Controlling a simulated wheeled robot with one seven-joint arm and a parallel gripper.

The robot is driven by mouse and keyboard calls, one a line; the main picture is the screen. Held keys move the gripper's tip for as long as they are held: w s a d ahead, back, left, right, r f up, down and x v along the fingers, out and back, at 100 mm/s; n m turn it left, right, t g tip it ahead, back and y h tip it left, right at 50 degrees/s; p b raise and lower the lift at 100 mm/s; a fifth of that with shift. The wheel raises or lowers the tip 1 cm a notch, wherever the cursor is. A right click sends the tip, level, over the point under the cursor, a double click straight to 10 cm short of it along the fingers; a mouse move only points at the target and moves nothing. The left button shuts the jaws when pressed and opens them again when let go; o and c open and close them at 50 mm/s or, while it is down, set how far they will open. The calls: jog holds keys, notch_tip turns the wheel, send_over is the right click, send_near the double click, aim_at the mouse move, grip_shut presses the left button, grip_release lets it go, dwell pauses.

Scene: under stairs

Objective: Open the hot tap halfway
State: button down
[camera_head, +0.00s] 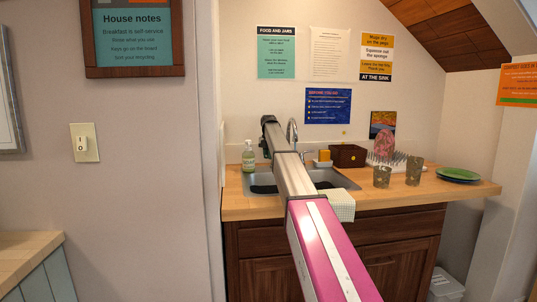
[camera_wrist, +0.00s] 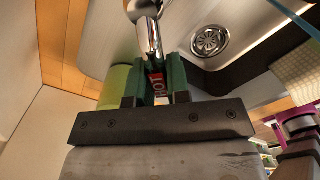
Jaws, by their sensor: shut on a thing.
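The hot tap handle (camera_wrist: 157,88), marked with a red HOT label, sits between the green fingers of my gripper (camera_wrist: 155,82) in the wrist view. My gripper is shut on it, and the fingers cover its sides. The chrome tap body (camera_wrist: 149,36) is just beyond the fingertips. In the head view the curved chrome spout (camera_head: 292,128) stands behind the sink (camera_head: 337,179). My arm hides the handle and fingertips there. How far the handle is turned cannot be told.
A soap bottle (camera_head: 248,157) stands left of the sink; its yellow-green side shows close beside my fingers in the wrist view (camera_wrist: 113,88). A towel (camera_head: 341,205) hangs over the counter's front. Glasses (camera_head: 413,170) and green plates (camera_head: 459,174) stand to the right.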

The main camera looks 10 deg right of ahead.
jog(key=shift+c, duration=1.4)
grip_release()
jog(key=shift+r, duration=3.5)
